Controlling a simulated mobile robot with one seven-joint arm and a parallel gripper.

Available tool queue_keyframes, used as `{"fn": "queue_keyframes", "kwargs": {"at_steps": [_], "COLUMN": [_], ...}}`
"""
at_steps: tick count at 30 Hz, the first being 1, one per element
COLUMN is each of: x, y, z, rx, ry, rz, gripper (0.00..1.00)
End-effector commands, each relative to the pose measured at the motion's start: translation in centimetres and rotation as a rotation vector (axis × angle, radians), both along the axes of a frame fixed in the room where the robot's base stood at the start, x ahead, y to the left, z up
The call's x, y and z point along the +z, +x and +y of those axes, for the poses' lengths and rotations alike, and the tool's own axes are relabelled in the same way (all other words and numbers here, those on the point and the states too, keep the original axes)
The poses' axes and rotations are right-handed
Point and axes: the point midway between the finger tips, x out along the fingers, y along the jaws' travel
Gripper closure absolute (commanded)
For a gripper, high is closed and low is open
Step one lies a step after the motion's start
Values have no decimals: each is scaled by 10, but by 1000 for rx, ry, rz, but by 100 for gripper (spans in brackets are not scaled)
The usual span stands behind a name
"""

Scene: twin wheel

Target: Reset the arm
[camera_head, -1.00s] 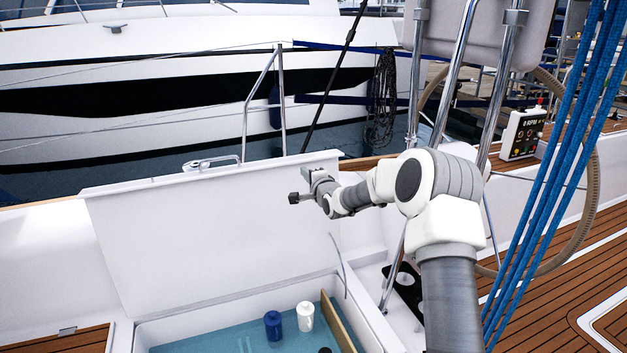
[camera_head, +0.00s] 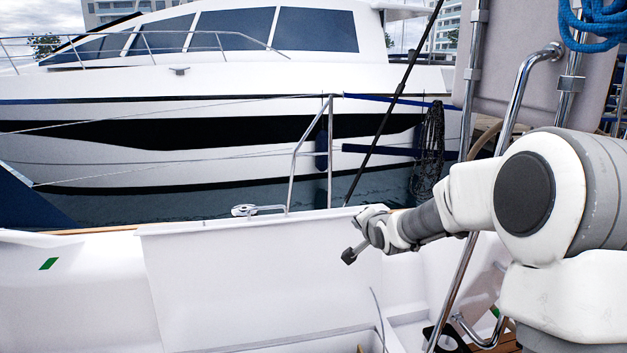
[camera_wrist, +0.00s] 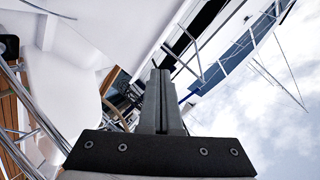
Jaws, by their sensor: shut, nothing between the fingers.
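My arm comes in from the right in the head view, with its grey and white links reaching left. I cannot tell from the head view how far the gripper is from the lid.
A steel handrail (camera_head: 515,110) stands close to my arm on the right, below a blue rope coil (camera_head: 600,22). A thin steel rail frame (camera_head: 328,150) rises behind the lid. A white motor yacht (camera_head: 130,110) lies across the water. Open air is left of the gripper.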

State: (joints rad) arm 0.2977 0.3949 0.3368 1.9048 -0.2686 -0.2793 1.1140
Motion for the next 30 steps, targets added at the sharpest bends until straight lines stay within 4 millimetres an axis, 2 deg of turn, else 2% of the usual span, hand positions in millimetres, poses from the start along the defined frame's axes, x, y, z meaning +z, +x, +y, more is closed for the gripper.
{"fn": "queue_keyframes", "kwargs": {"at_steps": [1, 3, 8, 15, 24, 27, 30], "x": [20, 35, 67, 103, 124, 123, 121], "y": [-16, -39, -96, -192, -322, -361, -390], "z": [0, -1, -9, -20, -27, -26, -24], "rx": [12, 29, 72, 162, 346, 424, 493], "ry": [-67, -160, -351, -571, -739, -768, -786], "rz": [18, 57, 147, 286, 444, 482, 507], "gripper": [100, 100, 100, 100, 100, 100, 100]}}
